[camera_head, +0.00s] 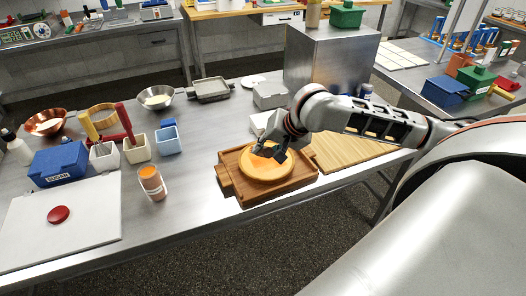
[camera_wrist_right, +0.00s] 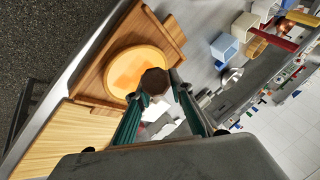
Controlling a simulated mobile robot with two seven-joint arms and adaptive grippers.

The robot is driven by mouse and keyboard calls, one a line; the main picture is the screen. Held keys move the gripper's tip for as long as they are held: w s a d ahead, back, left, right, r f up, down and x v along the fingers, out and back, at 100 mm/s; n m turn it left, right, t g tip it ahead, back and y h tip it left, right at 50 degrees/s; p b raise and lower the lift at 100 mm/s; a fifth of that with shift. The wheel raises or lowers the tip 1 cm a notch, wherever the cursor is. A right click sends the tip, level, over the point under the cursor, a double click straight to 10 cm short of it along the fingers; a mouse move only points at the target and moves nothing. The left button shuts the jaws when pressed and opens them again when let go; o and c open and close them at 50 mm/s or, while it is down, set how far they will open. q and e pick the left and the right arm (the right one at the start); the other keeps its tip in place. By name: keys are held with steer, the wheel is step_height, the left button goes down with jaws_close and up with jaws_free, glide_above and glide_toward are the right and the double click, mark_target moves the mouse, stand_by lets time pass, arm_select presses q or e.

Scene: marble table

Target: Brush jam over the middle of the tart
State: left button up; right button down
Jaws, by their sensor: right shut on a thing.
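The tart (camera_head: 262,174) is a round golden disc on a wooden tray (camera_head: 245,194) at the front of the steel table. In the right wrist view the tart (camera_wrist_right: 121,60) shows a more orange patch around its middle. My right gripper (camera_head: 272,152) is over the tart. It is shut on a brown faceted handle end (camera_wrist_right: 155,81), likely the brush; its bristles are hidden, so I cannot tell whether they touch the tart. A glass jar with orange content (camera_head: 151,182), likely the jam, stands to the left. My left gripper is not in view.
A wooden board (camera_head: 345,152) lies right of the tray, under my right arm. A white board with a red knob (camera_head: 59,214), a blue sugar box (camera_head: 58,164) and small containers (camera_head: 137,149) stand at the left. Bare steel lies between jar and tray.

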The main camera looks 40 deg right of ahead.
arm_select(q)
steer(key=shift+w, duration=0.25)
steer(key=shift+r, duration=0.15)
arm_select(e)
steer(key=shift+r+p, duration=0.15)
steer(key=shift+p, duration=0.45)
steer(key=shift+f, duration=0.6)
step_height(320, 180, down, 2)
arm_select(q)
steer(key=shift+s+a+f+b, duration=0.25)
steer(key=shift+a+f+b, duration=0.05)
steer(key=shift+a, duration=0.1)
arm_select(e)
step_height(320, 180, down, 3)
steer(key=shift+r, duration=0.2)
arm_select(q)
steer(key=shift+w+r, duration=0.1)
